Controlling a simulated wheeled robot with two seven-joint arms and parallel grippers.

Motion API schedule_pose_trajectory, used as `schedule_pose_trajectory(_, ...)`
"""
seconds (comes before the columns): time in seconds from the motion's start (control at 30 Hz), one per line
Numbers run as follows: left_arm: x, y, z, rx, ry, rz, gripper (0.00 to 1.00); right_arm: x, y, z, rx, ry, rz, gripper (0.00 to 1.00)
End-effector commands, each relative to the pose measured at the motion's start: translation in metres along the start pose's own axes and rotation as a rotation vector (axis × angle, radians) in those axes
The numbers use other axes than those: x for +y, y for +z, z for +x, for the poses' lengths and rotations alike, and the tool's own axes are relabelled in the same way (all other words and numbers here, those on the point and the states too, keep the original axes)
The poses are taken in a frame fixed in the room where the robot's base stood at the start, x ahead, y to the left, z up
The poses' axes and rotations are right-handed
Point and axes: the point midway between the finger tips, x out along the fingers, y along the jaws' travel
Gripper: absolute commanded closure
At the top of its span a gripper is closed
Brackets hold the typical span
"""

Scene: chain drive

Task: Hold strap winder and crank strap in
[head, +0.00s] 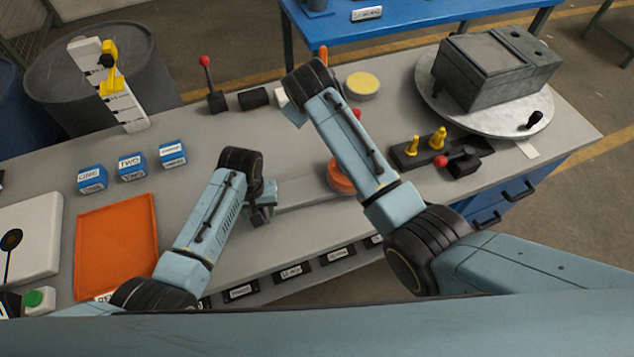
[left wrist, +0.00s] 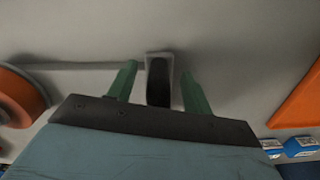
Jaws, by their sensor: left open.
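The strap winder, an orange-red round spool (head: 341,177), sits on the grey bench, partly hidden behind my right forearm. It also shows at the left edge of the left wrist view (left wrist: 18,98). A red knob (head: 357,113) shows just behind that forearm; I cannot tell if it belongs to the winder. A pale strap (head: 305,203) runs left from the spool to a dark end piece (left wrist: 158,80) in a light frame. My left gripper (left wrist: 158,84) is open, its green fingers either side of this piece with gaps visible. My right gripper is mostly hidden behind its own arm.
An orange tray (head: 117,245) and several blue labelled blocks (head: 131,167) lie to the left. A grey metal box (head: 495,65) stands on a round turntable (head: 450,115) at right. A black base with yellow pegs (head: 420,150) is beside my right forearm.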

Motion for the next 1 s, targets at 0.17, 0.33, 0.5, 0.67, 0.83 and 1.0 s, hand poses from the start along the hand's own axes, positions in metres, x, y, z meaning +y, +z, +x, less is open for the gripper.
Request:
schedule_pose_trajectory(0.17,0.000,-0.001,-0.003,0.003,0.002,-0.001,0.50,0.000,0.000,0.000,0.000,0.000,0.000,1.00)
schedule_pose_trajectory(0.33,0.001,-0.001,-0.020,0.004,0.002,-0.001,0.50,0.000,0.000,0.000,0.000,0.000,0.000,1.00)
schedule_pose_trajectory(0.5,0.001,-0.002,-0.054,0.007,0.003,-0.001,0.50,0.000,0.000,0.000,0.000,0.000,0.000,1.00)
schedule_pose_trajectory(0.67,0.000,-0.001,-0.087,0.005,0.002,-0.001,0.50,0.000,0.000,0.000,0.000,0.000,0.000,1.00)
schedule_pose_trajectory(0.83,0.000,-0.001,-0.111,0.003,0.001,-0.001,0.50,0.000,0.000,0.000,0.000,0.000,0.000,1.00)
schedule_pose_trajectory(1.0,0.000,0.000,-0.120,0.000,0.001,-0.001,0.50,0.000,0.000,0.000,0.000,0.000,0.000,1.00)
